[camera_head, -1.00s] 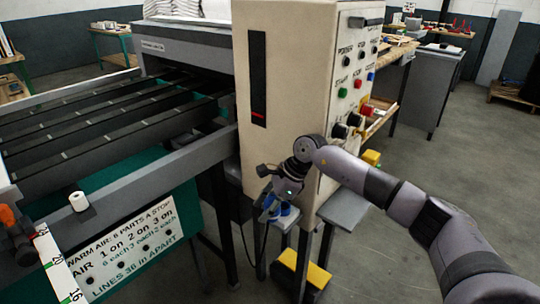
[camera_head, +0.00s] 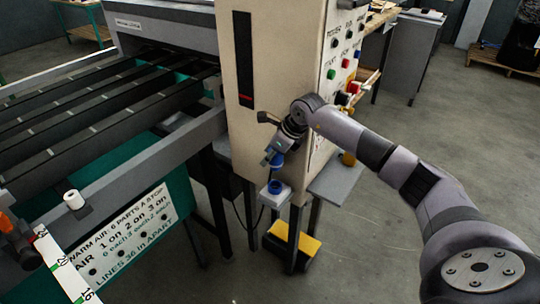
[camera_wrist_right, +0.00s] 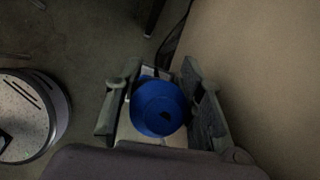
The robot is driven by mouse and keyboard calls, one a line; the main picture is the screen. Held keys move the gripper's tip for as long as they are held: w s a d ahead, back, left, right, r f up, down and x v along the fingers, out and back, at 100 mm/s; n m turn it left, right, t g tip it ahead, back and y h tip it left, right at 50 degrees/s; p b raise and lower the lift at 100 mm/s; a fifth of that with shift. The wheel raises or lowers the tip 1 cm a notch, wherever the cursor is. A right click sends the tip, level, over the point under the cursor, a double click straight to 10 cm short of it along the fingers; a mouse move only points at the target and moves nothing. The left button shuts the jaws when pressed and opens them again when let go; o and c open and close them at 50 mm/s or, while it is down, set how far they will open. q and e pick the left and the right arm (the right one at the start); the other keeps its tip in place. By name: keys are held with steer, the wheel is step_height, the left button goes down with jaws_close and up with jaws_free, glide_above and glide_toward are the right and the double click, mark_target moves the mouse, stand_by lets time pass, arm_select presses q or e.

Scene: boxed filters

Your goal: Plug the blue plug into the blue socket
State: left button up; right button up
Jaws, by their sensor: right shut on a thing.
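My right gripper (camera_head: 270,155) hangs beside the lower front of the beige cabinet, tilted downward. It is shut on the blue plug (camera_head: 277,160), whose round blue body also shows between the two fingers in the right wrist view (camera_wrist_right: 158,108). The blue socket (camera_head: 276,187) sits on a small light-grey ledge at the cabinet's foot. In the head view the plug is just above the socket, with a visible gap between them. In the wrist view I cannot make out the socket. My left gripper is not in view.
The beige cabinet (camera_head: 275,75) stands close behind the gripper. A grey side shelf (camera_head: 337,182) sits to the right of the socket, and a yellow-topped black block (camera_head: 292,240) lies below. The roller machine (camera_head: 100,110) fills the left. Open floor lies at right.

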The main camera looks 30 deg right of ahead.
steer(key=b, duration=0.4)
glide_above(270, 183)
steer(key=shift+f, duration=2.9)
steer(key=shift+f, duration=0.1)
steer(key=shift+f, duration=0.15)
steer(key=shift+f+b, duration=0.35)
steer(key=shift+b, duration=0.05)
steer(key=shift+f, duration=0.1)
steer(key=shift+f+b, duration=0.3)
steer(key=shift+b, duration=0.05)
steer(key=shift+f+b, duration=0.65)
steer(key=shift+f, duration=0.25)
steer(key=o, duration=1.3)
